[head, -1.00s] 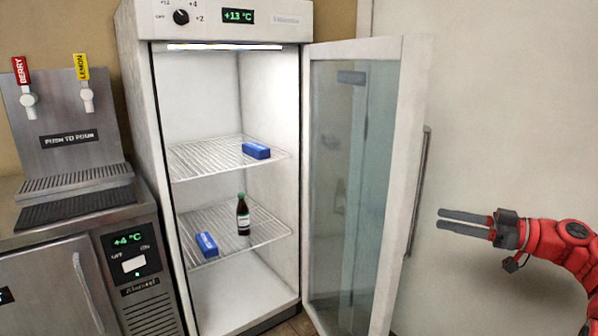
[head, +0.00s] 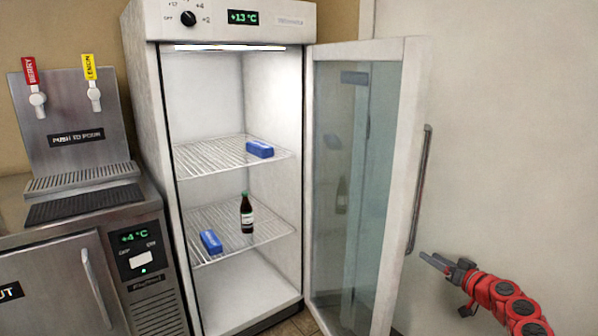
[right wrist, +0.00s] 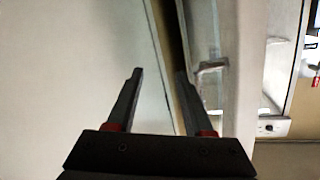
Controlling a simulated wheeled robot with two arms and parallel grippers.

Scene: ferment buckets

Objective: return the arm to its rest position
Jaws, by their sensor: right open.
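My right gripper (head: 436,263) is at the lower right in the head view, to the right of the open fridge door and below its handle. In the right wrist view its two dark fingers (right wrist: 160,85) stand apart with nothing between them. It appears clear of the door. My red right arm reaches in from the lower right. My left gripper is not in view.
The tall fridge (head: 148,120) stands open, its glass door (head: 410,130) swung right with a long handle (head: 420,190). Wire shelves hold blue boxes (head: 260,149) and a dark bottle (head: 247,214). A drink dispenser (head: 75,120) on a counter stands left. A pale wall is at right.

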